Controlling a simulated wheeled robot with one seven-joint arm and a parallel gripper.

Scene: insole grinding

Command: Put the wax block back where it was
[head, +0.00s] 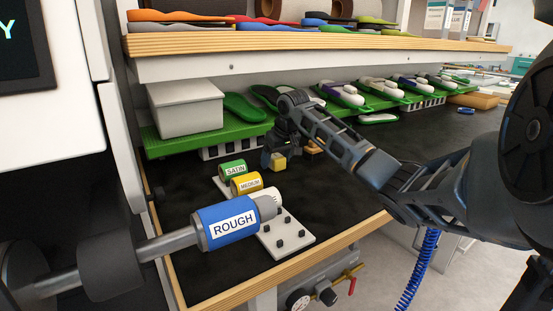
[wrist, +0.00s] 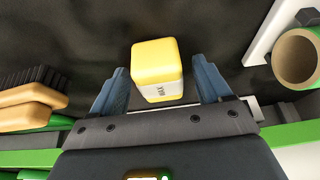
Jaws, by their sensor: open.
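The wax block (wrist: 157,66) is a yellow block with a pale label band, resting on the dark bench top. In the wrist view it lies between and just beyond the tips of my gripper (wrist: 160,85). The two blue-grey fingers are spread, with a visible gap on each side of the block. In the head view the wax block (head: 278,161) sits just in front of the green rack, beside my gripper (head: 270,156), whose fingers are partly hidden there.
A wooden brush (wrist: 35,105) lies left of the block in the wrist view. A green rack (head: 210,140) runs behind. A holder plate (head: 287,237) with SATIN and MEDIUM rolls stands in front, near the ROUGH drum (head: 230,222). The bench (head: 350,180) is clear to the right.

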